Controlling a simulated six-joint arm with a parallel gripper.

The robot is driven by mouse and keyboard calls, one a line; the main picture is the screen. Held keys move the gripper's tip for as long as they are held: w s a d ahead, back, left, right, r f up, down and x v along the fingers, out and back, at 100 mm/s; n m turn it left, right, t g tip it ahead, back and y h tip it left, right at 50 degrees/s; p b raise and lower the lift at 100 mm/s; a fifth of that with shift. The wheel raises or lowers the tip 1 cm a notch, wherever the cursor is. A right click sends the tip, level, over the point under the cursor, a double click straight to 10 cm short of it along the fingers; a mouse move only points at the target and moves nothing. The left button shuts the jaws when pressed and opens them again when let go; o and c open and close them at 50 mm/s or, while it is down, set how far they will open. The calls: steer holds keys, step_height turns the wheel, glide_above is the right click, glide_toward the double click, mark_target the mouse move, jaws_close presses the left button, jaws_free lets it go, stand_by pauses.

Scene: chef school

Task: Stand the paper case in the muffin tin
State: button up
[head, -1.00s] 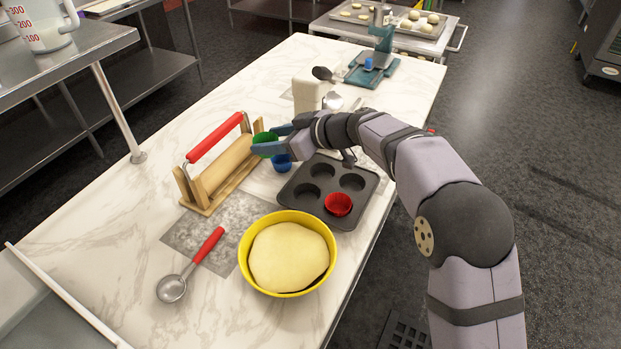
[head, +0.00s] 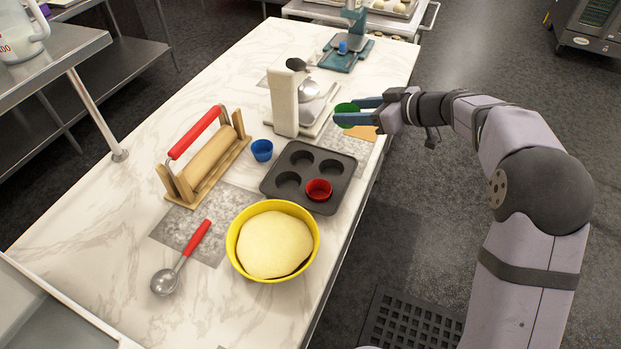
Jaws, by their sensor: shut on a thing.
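My gripper (head: 360,110) is shut on a green paper case (head: 347,114) and holds it beyond the muffin tin, to its upper right in the picture. The case is partly hidden by the fingers. The dark muffin tin (head: 275,195) lies on the marble table. A red paper case (head: 319,189) stands in its near right cup, and the other cups look empty. A blue paper case (head: 262,150) stands on the table just left of the tin, apart from it.
A yellow bowl of dough (head: 274,246) stands in front of the tin. A rolling pin on a wooden stand (head: 207,163) is at the left. A tall cream-coloured scale-like device (head: 285,102) stands behind the tin. A scoop (head: 168,280) lies at front left.

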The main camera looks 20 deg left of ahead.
steer(key=s+n+g, duration=0.2)
steer(key=s, duration=0.2)
steer(key=p, duration=0.4)
glide_above(337, 177)
steer(key=shift+n+g, duration=0.4)
steer(key=shift+w+f, duration=0.1)
steer(key=shift+f, duration=5.15)
steer(key=shift+f+b, duration=0.6)
steer(key=shift+b, duration=0.9)
steer(key=o, duration=1)
steer(key=shift+r+p, duration=0.2)
steer(key=shift+p, duration=0.1)
